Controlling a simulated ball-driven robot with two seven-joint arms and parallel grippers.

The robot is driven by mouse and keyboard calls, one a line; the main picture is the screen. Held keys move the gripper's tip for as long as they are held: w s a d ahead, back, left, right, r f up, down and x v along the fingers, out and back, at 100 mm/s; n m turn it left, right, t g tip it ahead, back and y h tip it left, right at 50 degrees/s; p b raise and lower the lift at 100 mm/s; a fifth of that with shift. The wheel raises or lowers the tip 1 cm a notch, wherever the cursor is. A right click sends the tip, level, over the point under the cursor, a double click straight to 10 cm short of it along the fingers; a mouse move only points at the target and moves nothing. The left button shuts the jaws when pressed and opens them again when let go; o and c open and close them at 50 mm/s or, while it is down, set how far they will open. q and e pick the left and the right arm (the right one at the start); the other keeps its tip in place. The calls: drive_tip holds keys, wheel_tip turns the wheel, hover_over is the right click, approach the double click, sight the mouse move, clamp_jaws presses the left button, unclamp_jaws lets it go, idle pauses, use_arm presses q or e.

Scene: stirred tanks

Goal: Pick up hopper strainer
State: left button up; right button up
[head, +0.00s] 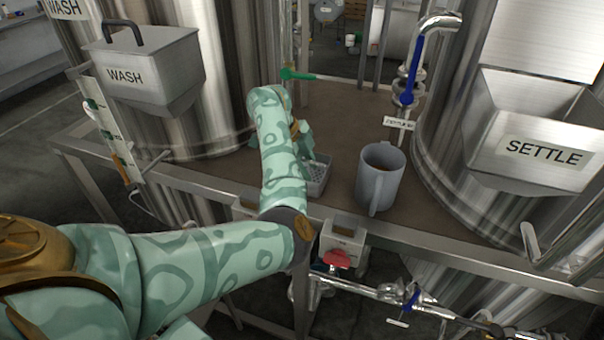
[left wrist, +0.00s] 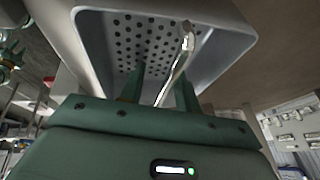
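The hopper strainer (head: 318,178) is a grey basket with a perforated floor. It stands on the brown bench top, left of the grey jug, partly hidden behind my left arm. In the left wrist view the strainer (left wrist: 88,45) fills the upper part, with its holed floor and a thin shiny curved handle (left wrist: 177,68) showing. My left gripper (head: 308,143) is at the strainer. In the left wrist view its two green fingers (left wrist: 158,88) are apart, with the handle running between them and a gap visible. My right gripper is not in view.
A grey jug (head: 380,180) with brown contents stands close to the right of the strainer. The WASH tank (head: 215,90) and its hopper (head: 150,70) rise at left; the SETTLE hopper (head: 530,140) is at right. A green valve handle (head: 298,75) is behind.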

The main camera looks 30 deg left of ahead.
use_arm(q)
clamp_jaws()
idle(0.4)
